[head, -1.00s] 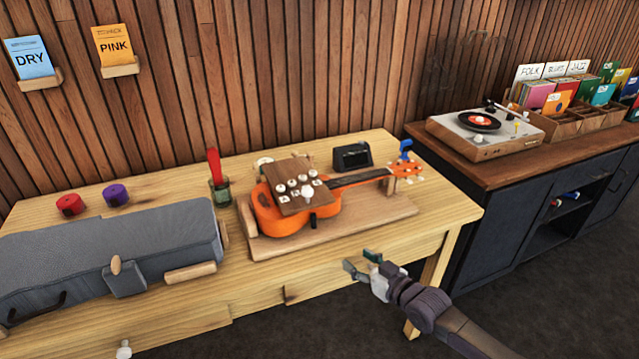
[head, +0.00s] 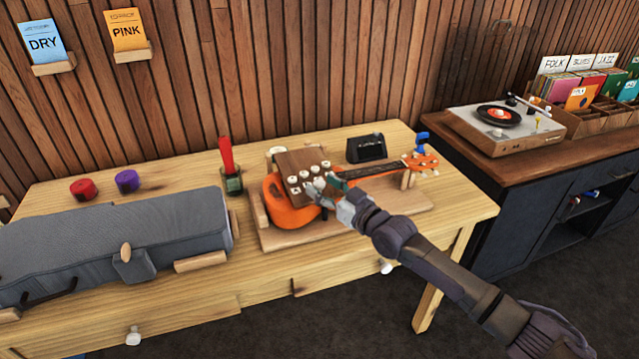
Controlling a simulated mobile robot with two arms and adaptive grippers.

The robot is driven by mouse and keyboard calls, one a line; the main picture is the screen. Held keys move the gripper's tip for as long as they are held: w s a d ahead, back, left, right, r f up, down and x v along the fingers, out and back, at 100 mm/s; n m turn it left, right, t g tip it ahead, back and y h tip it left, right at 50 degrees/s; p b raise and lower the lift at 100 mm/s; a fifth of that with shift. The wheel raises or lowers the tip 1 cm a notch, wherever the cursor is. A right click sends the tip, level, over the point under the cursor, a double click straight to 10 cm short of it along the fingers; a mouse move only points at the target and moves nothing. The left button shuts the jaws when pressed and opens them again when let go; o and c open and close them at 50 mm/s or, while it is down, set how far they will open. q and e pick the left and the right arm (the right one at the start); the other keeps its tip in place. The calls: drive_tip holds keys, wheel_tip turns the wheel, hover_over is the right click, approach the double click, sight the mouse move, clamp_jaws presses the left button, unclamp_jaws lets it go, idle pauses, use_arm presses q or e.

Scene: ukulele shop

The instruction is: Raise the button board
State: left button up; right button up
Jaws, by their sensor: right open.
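The button board (head: 294,161) is a brown wooden plate with several white round buttons. It sits tilted over the body of the orange ukulele (head: 279,214), which lies on a wooden cradle (head: 390,222) on the table. My right gripper (head: 324,188) is open at the board's right front edge, over the ukulele body. Its fingers overlap the buttons nearest it; I cannot tell whether they touch. The gripper hides part of the ukulele body and the lower edge of the board. My left gripper is not in view.
A grey case (head: 110,245) fills the table's left side. A jar with a red item (head: 227,155) stands left of the ukulele. A small black device (head: 366,148) is behind the neck. A record player (head: 505,125) stands on the right cabinet.

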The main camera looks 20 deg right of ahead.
drive_tip(key=shift+x, duration=0.9)
drive_tip(key=shift+c, duration=0.2)
clamp_jaws()
